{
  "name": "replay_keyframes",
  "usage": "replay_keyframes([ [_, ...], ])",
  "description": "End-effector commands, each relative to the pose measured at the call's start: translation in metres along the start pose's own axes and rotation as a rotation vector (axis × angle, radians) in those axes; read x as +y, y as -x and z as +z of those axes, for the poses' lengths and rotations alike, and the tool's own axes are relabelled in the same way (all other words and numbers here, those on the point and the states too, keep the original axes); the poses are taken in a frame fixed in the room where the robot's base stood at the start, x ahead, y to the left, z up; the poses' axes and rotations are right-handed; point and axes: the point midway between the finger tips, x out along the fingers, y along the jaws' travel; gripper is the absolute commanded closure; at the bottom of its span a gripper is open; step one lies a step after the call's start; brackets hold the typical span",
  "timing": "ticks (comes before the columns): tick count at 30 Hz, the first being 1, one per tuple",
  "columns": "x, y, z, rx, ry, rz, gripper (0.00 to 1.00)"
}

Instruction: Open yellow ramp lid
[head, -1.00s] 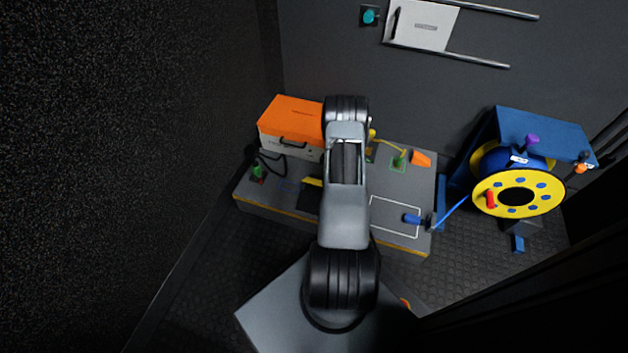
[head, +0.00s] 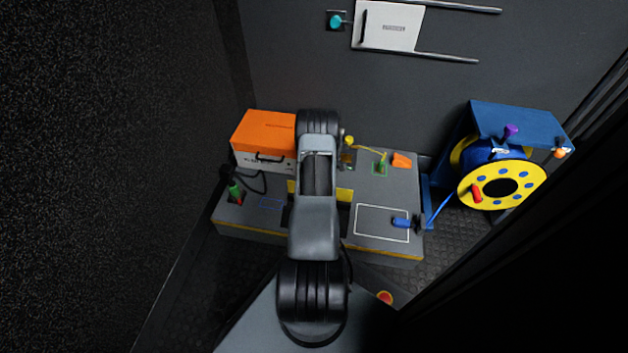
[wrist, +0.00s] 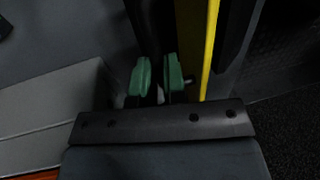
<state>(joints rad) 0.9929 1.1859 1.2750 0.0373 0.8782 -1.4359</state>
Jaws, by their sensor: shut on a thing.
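The yellow ramp lid (head: 345,195) shows in the head view as yellow patches on both sides of my arm, with dark areas below them on the grey deck. My arm hides its middle. In the wrist view a yellow strip (wrist: 210,45) runs along a dark panel just right of the fingers. My gripper (wrist: 158,80) has green fingertips close together, shut on a thin dark part between them, seemingly part of the lid. The exact contact is too dark to make out. In the head view my arm hides the gripper.
An orange-topped case (head: 264,131) stands at the deck's back left. A green connector (head: 235,190) is at the left end. A yellow-and-blue cable reel (head: 500,186) stands beyond the deck's right end.

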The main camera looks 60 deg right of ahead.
Motion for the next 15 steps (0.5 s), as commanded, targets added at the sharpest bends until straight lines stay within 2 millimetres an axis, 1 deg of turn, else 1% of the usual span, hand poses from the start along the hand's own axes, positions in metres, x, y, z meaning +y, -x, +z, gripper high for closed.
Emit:
replay_keyframes([
  [1, 0.0006, -0.0047, -0.0054, 0.006, 0.001, 0.001, 1.00],
  [15, 0.0049, -0.0027, -0.0024, 0.007, 0.000, 0.006, 1.00],
])
